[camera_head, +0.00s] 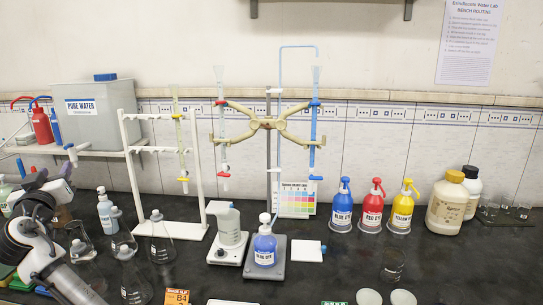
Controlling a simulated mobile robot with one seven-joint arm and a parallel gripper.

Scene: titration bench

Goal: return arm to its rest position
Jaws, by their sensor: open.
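Part of my arm (40,260) shows at the lower left, with white and dark links folded together beside the flasks. I cannot make out my gripper's fingers in this view. A clear flask (160,238) stands to the right of the arm. More clear flasks, one of them (133,284) nearer the front, stand between it and the arm.
A white burette stand (135,180) and a clamp stand (268,165) rise behind the flasks. A blue dye bottle (265,245) sits on a grey plate. Blue, red and yellow dye bottles (372,208) stand at right. The dark bench (460,265) is mostly clear at front right.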

